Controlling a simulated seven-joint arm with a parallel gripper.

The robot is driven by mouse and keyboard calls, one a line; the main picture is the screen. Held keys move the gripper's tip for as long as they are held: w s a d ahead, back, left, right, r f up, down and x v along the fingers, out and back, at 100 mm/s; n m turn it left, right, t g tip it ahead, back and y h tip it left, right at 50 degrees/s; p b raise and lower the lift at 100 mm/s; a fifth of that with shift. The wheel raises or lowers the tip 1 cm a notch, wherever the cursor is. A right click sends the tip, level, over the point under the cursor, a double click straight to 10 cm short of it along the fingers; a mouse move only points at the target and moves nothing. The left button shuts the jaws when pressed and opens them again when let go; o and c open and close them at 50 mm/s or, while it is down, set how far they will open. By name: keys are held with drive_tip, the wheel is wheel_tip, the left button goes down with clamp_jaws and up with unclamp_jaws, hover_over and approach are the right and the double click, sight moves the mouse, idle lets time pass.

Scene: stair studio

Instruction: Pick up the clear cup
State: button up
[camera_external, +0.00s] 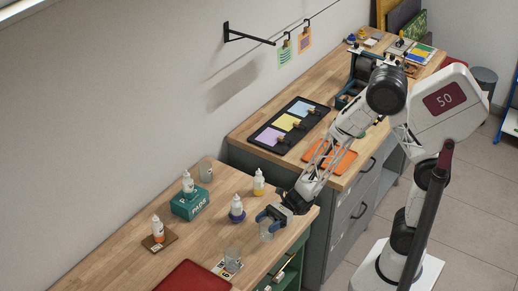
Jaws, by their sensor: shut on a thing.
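My gripper (268,217) is at the right part of the near wooden counter, by its edge. It is shut on a clear cup (266,233), which hangs below the fingers and looks roughly upright. I cannot tell whether the cup's bottom touches the counter. Another clear cup (233,261) stands on a printed card (222,270) to the lower left of my gripper. A third clear cup (206,170) stands near the wall.
White bottles stand on a purple holder (237,216), a teal box (191,203) and a brown coaster (160,244); another bottle (259,184) stands behind. A red tray (190,279) lies in front. The higher counter holds a black tray (272,138) and an orange tray (330,157).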

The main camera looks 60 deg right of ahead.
drive_tip(key=s+d, duration=0.5)
drive_tip(key=s, duration=0.3)
drive_tip(key=shift+r, duration=0.45)
idle(0.7)
